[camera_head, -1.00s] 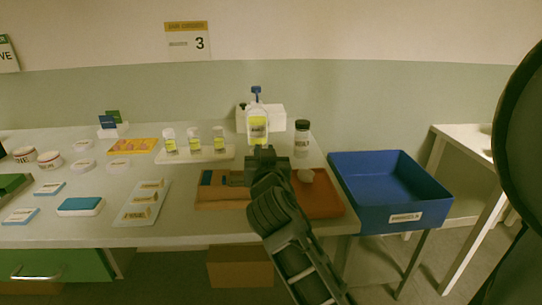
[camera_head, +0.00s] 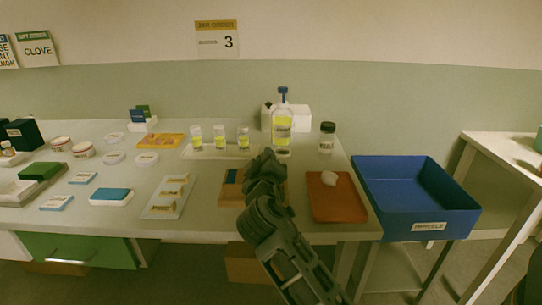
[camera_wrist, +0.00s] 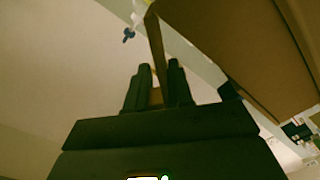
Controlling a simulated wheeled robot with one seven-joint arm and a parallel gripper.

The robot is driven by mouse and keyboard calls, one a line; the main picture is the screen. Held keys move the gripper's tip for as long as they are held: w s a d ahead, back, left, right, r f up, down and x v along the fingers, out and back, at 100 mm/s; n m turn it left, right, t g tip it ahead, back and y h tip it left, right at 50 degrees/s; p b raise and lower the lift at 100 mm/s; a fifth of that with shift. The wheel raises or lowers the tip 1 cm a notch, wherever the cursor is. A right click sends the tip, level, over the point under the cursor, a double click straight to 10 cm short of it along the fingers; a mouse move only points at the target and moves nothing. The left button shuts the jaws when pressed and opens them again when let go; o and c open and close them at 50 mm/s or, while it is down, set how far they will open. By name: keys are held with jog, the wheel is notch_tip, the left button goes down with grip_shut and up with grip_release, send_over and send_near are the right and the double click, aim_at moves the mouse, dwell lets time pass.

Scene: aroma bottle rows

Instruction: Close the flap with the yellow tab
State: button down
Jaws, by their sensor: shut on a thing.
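A low brown box (camera_head: 231,193) stands at the front of the white table, with a blue item (camera_head: 232,176) showing in its left part. My gripper (camera_head: 262,161) is over the box's right side and hides much of it. In the wrist view my gripper (camera_wrist: 157,72) is shut on a thin brown strip (camera_wrist: 156,45), which looks like a flap seen on edge. A yellowish patch (camera_wrist: 156,97) shows between the fingers; I cannot tell if it is the tab. A broad brown panel (camera_wrist: 245,45) fills the upper right of the wrist view.
A blue bin (camera_head: 410,220) stands beyond the table's right edge. A yellow-liquid bottle (camera_head: 282,128) and a dark-capped jar (camera_head: 327,138) stand behind. A board (camera_head: 160,209) lies left.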

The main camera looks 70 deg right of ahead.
jog(key=shift+w+a+f+n, duration=0.15)
jog(key=shift+w+f+n, duration=0.25)
jog(key=shift+n, duration=0.6)
jog(key=c, duration=1.1)
grip_release()
jog(key=shift+a, duration=0.1)
jog(key=b+v, duration=0.1)
jog(key=v, duration=0.6)
jog(key=shift+a, duration=0.35)
jog(key=shift+s+f, duration=0.1)
jog(key=shift+s, duration=0.05)
